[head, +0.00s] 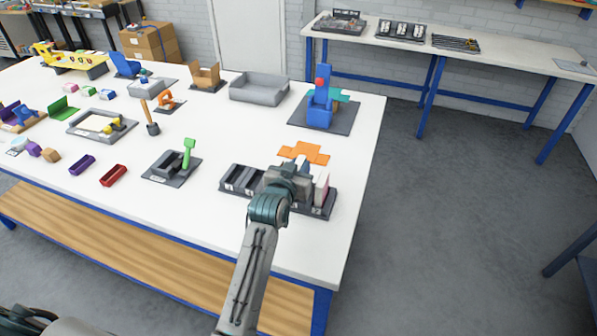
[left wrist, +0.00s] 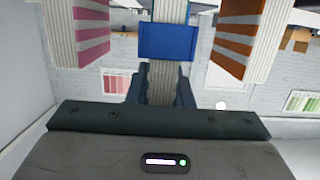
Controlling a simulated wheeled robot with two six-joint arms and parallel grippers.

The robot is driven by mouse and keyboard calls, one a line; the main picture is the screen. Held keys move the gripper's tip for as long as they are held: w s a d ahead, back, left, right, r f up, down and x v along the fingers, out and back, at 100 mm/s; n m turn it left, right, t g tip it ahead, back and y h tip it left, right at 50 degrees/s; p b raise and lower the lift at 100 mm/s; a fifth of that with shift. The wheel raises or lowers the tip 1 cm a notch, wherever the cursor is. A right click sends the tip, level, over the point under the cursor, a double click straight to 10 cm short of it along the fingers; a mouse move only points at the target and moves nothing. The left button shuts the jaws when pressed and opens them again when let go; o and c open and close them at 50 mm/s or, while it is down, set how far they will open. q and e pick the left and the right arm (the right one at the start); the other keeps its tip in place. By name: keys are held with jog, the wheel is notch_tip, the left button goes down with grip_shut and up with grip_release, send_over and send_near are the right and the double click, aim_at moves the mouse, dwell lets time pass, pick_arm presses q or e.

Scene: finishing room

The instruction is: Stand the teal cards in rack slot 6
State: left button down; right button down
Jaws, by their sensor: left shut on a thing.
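My left gripper (head: 290,174) is above the dark card rack (head: 236,191) at the right front of the white table. A pale and pink stack (head: 321,188) stands toward the rack's right end. My gripper hides the rack's middle, and slot numbers are unreadable. My right gripper is out of view.
An orange flat piece (head: 304,152) lies behind the rack. A green-handled fixture (head: 188,156) stands left of it. A grey tray (head: 259,87) and a blue fixture (head: 321,108) are farther back. The table is clear between rack and right edge.

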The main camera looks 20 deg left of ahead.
pick_arm(q)
notch_tip(320, 180, down, 3)
jog(key=shift+s+r+p, duration=0.1)
jog(key=shift+p, duration=0.35)
jog(key=shift+f, duration=0.2)
jog(key=c, duration=1.3)
grip_release()
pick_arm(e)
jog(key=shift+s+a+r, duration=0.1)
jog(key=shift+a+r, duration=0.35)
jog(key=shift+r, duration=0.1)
pick_arm(q)
jog(key=shift+r, duration=0.1)
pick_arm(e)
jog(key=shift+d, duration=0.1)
pick_arm(q)
jog(key=shift+s, duration=0.1)
jog(key=s+b, duration=0.1)
jog(key=s, duration=0.3)
jog(key=s+r+b, duration=0.1)
jog(key=s, duration=0.2)
jog(key=s+r+b, duration=0.1)
jog(key=s, duration=0.3)
jog(key=shift+s+a+r, duration=0.15)
jog(key=shift+s+r, duration=0.1)
jog(key=shift+s, duration=0.05)
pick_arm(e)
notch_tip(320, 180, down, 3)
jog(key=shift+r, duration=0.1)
